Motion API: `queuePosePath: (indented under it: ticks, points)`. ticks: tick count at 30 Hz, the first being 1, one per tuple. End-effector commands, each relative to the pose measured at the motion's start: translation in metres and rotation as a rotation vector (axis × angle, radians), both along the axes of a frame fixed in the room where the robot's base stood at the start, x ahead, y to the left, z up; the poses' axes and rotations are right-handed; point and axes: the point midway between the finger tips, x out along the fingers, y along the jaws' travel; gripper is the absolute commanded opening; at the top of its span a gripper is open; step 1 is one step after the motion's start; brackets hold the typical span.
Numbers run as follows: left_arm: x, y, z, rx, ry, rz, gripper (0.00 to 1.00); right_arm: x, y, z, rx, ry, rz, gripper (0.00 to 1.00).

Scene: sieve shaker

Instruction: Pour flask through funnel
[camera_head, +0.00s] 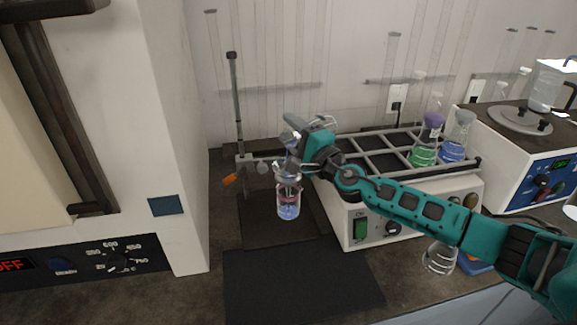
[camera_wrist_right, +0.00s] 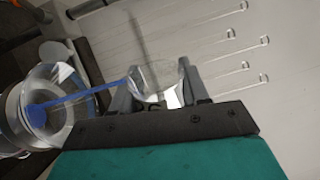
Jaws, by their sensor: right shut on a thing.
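My right gripper (camera_head: 296,138) is shut on a clear glass flask, tilted over the funnel. In the right wrist view the flask (camera_wrist_right: 158,75) sits between the fingers of the gripper (camera_wrist_right: 155,90), and a thin blue stream runs from it to the left. The stream ends in blue liquid in the wide glass funnel (camera_wrist_right: 52,95). In the head view the funnel (camera_head: 287,180) sits above a glass vessel (camera_head: 288,208) with blue liquid in it. My left gripper is not in view.
A stand rod (camera_head: 237,100) with an orange-handled clamp (camera_head: 229,179) is left of the funnel. A shaker (camera_head: 415,200) behind my right arm bears flasks with green (camera_head: 424,156) and blue liquid (camera_head: 452,151). A clear flask (camera_head: 439,258) stands in front. A dark mat (camera_head: 300,285) is bare.

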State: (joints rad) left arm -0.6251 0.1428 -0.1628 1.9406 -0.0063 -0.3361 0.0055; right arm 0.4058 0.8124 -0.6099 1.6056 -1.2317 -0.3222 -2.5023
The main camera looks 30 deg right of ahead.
Motion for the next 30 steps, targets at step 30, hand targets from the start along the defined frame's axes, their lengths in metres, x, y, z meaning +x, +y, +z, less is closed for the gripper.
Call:
queuePosePath:
  ticks: [30]
  points:
    - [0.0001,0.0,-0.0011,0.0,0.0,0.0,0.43,0.0,0.0007,-0.0024,-0.043,-0.008,-0.001,0.0]
